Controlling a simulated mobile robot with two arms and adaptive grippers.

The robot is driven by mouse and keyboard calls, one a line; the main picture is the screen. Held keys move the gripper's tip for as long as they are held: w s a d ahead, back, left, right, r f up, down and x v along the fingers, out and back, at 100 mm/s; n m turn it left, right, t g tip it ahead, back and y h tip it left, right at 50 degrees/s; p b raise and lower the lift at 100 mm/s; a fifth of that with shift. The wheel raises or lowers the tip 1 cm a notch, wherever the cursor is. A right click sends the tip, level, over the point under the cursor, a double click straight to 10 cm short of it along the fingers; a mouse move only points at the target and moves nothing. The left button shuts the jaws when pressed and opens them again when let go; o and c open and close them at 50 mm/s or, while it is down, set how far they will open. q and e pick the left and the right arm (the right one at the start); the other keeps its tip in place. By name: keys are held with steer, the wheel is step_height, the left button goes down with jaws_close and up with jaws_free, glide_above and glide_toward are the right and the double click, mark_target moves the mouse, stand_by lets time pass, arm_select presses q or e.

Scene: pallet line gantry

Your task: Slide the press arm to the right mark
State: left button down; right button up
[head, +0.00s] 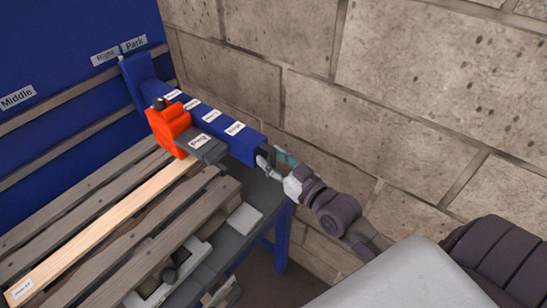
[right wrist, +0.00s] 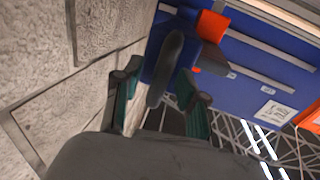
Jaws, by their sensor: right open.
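The press arm is a long blue beam (head: 152,88) reaching out from the blue back panel, its far end below the "Park" label (head: 133,44). The "Right" label (head: 105,57) is just left of that. An orange carriage (head: 168,128) with a black knob sits on the beam. My right gripper (head: 275,163) is open at the beam's near end. In the right wrist view a dark elongated bar (right wrist: 166,68), seemingly a handle, shows between its green-padded fingers (right wrist: 160,105); I cannot tell whether they touch it. My left gripper is not in view.
A slatted wooden pallet (head: 95,215) lies under and left of the beam. A rough block wall (head: 400,95) stands close on the right. The "Middle" label (head: 17,97) is further left on the panel. A grey fixture (head: 175,275) sits at the pallet's near edge.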

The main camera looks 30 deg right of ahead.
steer(key=shift+s, duration=0.1)
steer(key=s+d, duration=0.2)
steer(key=s, duration=0.9)
steer(key=shift+s+d, duration=0.15)
steer(key=shift+s, duration=0.15)
